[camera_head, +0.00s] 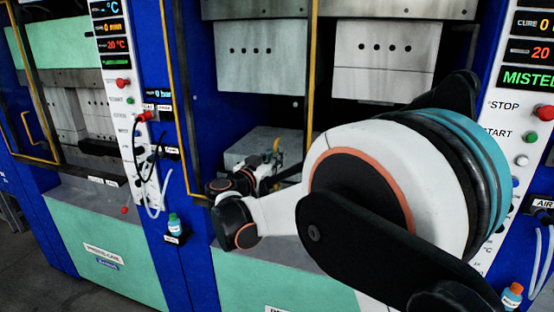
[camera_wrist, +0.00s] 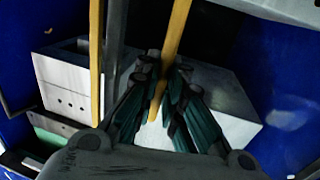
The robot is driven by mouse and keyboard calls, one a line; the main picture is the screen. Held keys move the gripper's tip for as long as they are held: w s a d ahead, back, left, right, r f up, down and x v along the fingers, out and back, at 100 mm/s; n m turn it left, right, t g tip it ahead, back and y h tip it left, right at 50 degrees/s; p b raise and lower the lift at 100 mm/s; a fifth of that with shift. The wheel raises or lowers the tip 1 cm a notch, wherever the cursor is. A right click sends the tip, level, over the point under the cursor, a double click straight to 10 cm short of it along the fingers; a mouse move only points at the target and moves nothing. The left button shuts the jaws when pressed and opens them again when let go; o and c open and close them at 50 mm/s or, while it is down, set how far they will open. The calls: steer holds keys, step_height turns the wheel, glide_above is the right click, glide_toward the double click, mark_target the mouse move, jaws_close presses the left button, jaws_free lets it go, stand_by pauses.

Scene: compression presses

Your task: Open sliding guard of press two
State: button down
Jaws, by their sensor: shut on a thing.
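The sliding guard (camera_head: 310,75) of the middle press is a dark frame with yellow edging, standing across the press opening. Its left edge (camera_head: 178,90) runs down beside the control strip. My gripper (camera_head: 272,168) is low in front of the opening, partly hidden by my own arm. In the wrist view my gripper (camera_wrist: 165,78) has its teal-padded fingers closed around a slanting yellow bar (camera_wrist: 178,30), apparently the guard's handle. Another yellow upright (camera_wrist: 95,60) stands left of the fingers.
Inside the press are grey upper blocks (camera_head: 262,55) and a lower block (camera_head: 255,145). A control strip (camera_head: 125,90) with buttons and a cable stands left, another panel (camera_head: 520,100) right. Small bottles (camera_head: 174,225) hang on the blue frame. A neighbouring press (camera_head: 75,110) stands further left.

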steer(key=c, duration=2)
jaws_free()
steer(key=shift+a, duration=0.1)
steer(key=shift+s, duration=0.1)
steer(key=v, duration=1.2)
